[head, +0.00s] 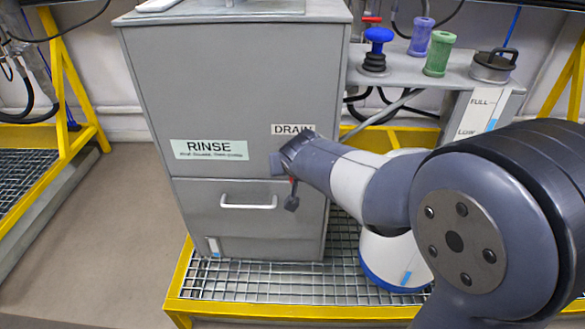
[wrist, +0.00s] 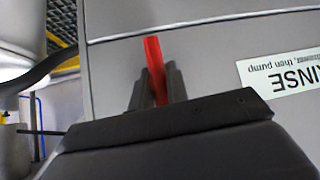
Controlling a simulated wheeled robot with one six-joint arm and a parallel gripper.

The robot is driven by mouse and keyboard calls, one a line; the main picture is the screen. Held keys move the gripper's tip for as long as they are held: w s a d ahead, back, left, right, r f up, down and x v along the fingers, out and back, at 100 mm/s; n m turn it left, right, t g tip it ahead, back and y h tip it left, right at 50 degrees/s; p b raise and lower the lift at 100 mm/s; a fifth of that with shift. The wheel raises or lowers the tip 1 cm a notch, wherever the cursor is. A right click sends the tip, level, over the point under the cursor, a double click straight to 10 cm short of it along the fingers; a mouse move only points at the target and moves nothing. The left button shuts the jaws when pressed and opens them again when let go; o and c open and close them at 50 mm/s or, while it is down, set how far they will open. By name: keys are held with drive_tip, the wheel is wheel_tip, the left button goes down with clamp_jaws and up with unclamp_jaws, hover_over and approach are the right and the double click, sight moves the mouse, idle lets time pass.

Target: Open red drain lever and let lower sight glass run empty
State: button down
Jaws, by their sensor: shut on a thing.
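The grey RINSE cabinet (head: 240,100) stands in front of me, with a DRAIN label (head: 293,129) on its right side. My gripper (head: 284,168) is at the cabinet front just below that label. In the wrist view my gripper (wrist: 156,82) is shut on the red drain lever (wrist: 154,58), whose end sticks out past the fingertips. In the head view my gripper hides most of the lever.
A drawer handle (head: 249,202) is left of and below my gripper. A yellow-framed grating (head: 270,285) runs under the cabinet. A shelf (head: 420,70) at the right holds a blue-knobbed plunger (head: 377,50) and purple and green spools. A FULL/LOW gauge (head: 480,112) is below it.

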drive_tip(key=c, duration=1.4)
unclamp_jaws()
drive_tip(key=p+v, duration=0.3)
drive_tip(key=v, duration=0.7)
drive_tip(key=shift+s+d+r, duration=0.1)
drive_tip(key=shift+s+r, duration=0.1)
drive_tip(key=shift+r, duration=0.1)
drive_tip(key=b+x, duration=0.3)
drive_tip(key=x, duration=0.8)
drive_tip(key=shift+s, duration=0.1)
